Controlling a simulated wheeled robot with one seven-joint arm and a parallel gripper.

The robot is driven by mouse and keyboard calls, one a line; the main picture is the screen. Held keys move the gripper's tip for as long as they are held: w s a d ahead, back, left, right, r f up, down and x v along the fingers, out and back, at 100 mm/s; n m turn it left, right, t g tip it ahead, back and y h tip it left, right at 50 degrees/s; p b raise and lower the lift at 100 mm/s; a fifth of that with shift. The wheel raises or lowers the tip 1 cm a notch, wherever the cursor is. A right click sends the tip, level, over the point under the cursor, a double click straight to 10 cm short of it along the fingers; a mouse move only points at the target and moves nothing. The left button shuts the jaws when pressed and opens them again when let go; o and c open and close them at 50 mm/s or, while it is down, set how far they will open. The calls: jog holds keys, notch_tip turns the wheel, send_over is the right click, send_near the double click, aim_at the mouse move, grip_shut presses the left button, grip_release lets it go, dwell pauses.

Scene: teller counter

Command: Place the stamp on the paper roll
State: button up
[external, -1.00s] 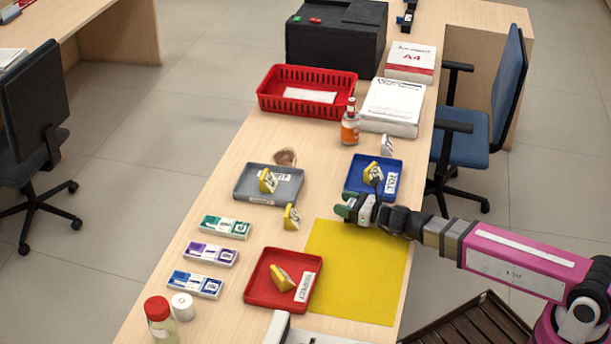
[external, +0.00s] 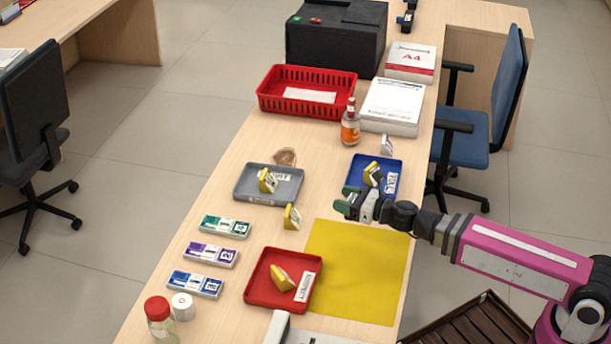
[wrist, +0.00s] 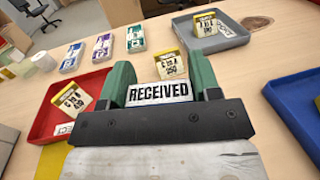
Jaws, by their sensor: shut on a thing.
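My gripper (external: 349,203) has green fingers and hangs over the counter, between the blue tray and the yellow mat. It is shut on the stamp, whose white face reading RECEIVED (wrist: 158,92) shows between the fingers in the wrist view. The rest of the stamp is mostly hidden by the gripper. The paper roll (external: 182,306), small and white, stands at the near left of the counter, well away from my gripper. It also shows at the far left of the wrist view (wrist: 43,61).
A red-capped jar (external: 160,322) stands beside the roll. A red tray (external: 254,297), grey tray (external: 245,194) and blue tray (external: 397,167) hold yellow blocks. Another yellow block (external: 291,217) stands between them. Several small coloured boxes (external: 211,254) line the left side. The yellow mat (external: 365,275) is bare.

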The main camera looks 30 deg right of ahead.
jog(key=shift+s+a+r, duration=0.4)
jog(key=shift+s, duration=0.15)
jog(key=shift+s+a+r, duration=0.35)
jog(key=shift+s, duration=0.15)
